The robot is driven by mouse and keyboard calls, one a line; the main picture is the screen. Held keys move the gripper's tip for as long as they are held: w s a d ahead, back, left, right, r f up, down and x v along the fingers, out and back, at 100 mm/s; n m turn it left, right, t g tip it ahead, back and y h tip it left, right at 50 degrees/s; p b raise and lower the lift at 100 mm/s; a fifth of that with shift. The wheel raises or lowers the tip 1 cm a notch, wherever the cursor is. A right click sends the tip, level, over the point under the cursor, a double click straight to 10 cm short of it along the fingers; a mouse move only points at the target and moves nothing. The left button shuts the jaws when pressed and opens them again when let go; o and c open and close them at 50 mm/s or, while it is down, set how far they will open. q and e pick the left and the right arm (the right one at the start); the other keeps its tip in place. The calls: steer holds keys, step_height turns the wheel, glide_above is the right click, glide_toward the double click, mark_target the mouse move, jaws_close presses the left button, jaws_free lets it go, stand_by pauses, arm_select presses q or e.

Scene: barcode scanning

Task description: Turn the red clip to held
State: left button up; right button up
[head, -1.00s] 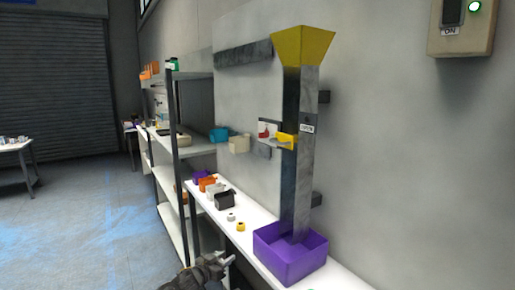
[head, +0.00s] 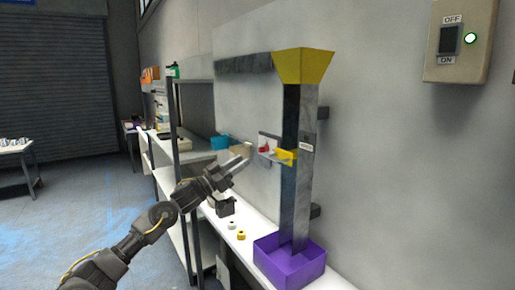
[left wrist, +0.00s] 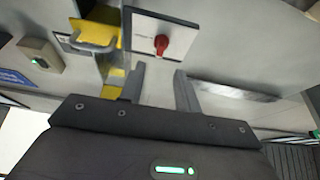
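The red clip (head: 265,148) is small, on a pale plate (head: 262,140) beside the grey chute (head: 296,170) on the wall. In the left wrist view the red clip (left wrist: 161,44) shows as a red knob on a white plate (left wrist: 185,32), just beyond the fingertips. My left gripper (head: 244,163) is raised in front of the wall, left of and slightly below the clip, and apart from it. In the left wrist view its fingers (left wrist: 160,76) are spread with nothing between them. My right gripper is not in view.
A yellow flap (head: 286,157) juts out by the chute, right of the clip. A purple bin (head: 288,264) stands under the chute on a white bench with small rolls (head: 240,235). A switch box (head: 459,42) is on the wall at upper right. Shelves stand behind my arm.

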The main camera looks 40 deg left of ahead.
mark_target(263, 148)
arm_select(q)
steer(key=p+x, duration=0.4)
steer(key=x, duration=0.4)
steer(key=shift+w, duration=0.15)
steer(key=c, duration=0.7)
